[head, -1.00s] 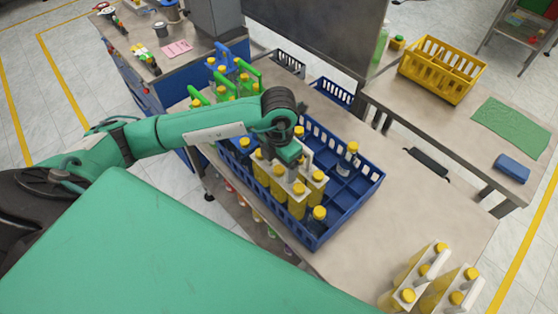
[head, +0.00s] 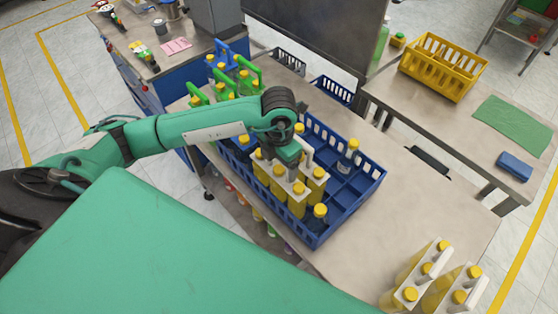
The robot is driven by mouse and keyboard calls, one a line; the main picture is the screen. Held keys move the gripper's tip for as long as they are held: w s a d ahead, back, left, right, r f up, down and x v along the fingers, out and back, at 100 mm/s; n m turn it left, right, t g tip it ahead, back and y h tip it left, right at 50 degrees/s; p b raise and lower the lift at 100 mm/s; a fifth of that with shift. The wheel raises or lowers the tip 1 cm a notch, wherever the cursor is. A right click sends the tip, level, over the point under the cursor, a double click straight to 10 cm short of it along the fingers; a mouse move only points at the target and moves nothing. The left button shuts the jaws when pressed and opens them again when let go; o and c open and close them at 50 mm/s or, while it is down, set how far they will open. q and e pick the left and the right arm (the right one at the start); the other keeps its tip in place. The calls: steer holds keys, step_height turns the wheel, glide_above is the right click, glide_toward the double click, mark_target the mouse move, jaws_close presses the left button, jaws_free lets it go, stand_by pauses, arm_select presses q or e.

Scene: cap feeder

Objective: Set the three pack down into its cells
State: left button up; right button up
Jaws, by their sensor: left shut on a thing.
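The pack (head: 278,187) is a white carrier with yellow-capped bottles of yellow liquid. My left gripper (head: 289,154) is shut on its white handle from above, and the pack is upright over the blue crate (head: 345,213). The crate is divided into cells. Single yellow-capped bottles stand in it, one at the back right (head: 350,155) and one at the front (head: 318,220). The gripper hides part of the pack. The bottle bottoms are hidden, so I cannot tell whether they touch the cell floor. My right gripper is not in view.
Green-handled (head: 247,76) and blue-handled carriers (head: 226,62) stand behind the crate at the left. More white carriers (head: 427,271) with yellow-capped bottles stand at the front right. A yellow crate (head: 442,68) is on another table.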

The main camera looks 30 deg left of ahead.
arm_select(q)
steer(key=shift+f+b, duration=0.35)
steer(key=o, duration=1.6)
steer(key=shift+r, duration=0.1)
steer(key=shift+o, duration=0.5)
steer(key=shift+r, duration=0.45)
step_height(320, 180, up, 11)
steer(key=b, duration=0.2)
steer(key=shift+r+b, duration=0.2)
steer(key=shift+b, duration=0.15)
steer(key=shift+r, duration=0.75)
steer(key=shift+f, duration=0.1)
